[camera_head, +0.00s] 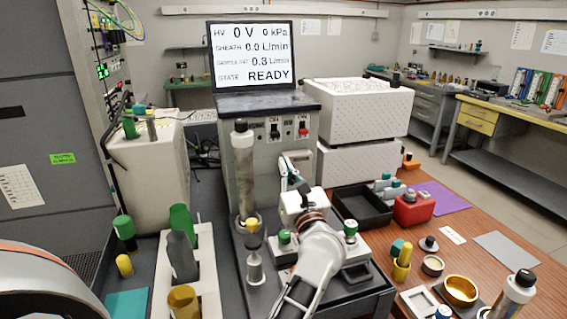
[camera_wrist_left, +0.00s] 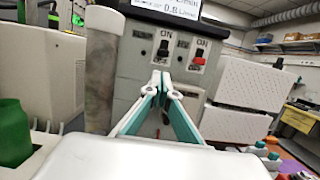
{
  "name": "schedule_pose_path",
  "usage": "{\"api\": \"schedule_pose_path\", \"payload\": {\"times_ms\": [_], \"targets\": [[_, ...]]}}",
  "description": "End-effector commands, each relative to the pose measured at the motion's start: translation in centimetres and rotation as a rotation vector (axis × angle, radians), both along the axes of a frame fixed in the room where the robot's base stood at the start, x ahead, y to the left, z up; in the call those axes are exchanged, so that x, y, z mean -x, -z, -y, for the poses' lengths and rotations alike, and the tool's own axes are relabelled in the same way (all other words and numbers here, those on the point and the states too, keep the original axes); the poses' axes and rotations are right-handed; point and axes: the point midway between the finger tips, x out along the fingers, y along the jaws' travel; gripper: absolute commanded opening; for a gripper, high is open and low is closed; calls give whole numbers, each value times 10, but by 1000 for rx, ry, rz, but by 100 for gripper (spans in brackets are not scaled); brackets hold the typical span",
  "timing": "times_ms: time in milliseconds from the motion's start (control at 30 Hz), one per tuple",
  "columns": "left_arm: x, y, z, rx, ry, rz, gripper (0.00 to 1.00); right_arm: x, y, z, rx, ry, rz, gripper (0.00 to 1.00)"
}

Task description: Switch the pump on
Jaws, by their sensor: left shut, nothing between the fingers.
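The grey instrument (camera_head: 250,165) has two toggle switches on its front panel. One is black (camera_head: 274,130) and one is red (camera_head: 303,129), and each has an ON label above it. Which one is the pump's cannot be read. Both show in the left wrist view, the black switch (camera_wrist_left: 163,48) and the red switch (camera_wrist_left: 199,57). My left gripper (camera_head: 285,160) is shut and empty in front of the panel. In the left wrist view its fingertips (camera_wrist_left: 160,80) appear below the black switch; contact cannot be told. My right gripper is not seen.
The screen (camera_head: 252,55) on top reads 0 V, 0 kPa, sheath 0.0 L/min and READY. A clear column (camera_head: 243,170) stands left of the switches. White boxes (camera_head: 365,112) stand to the right. A black tray (camera_head: 360,208) and a red container (camera_head: 412,210) sit nearby.

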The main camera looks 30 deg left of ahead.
Motion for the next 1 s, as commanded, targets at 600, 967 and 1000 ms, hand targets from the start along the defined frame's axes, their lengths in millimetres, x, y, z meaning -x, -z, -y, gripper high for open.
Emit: {"api": "schedule_pose_path", "payload": {"times_ms": [600, 967, 1000], "targets": [[-50, -20, -60, 0, -1, -1, 0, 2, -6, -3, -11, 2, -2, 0], [-51, -21, -60, 0, -1, 0, 0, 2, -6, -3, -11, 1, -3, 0], [-51, -23, -60, 0, -1, 0, 0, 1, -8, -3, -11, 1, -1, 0]]}}
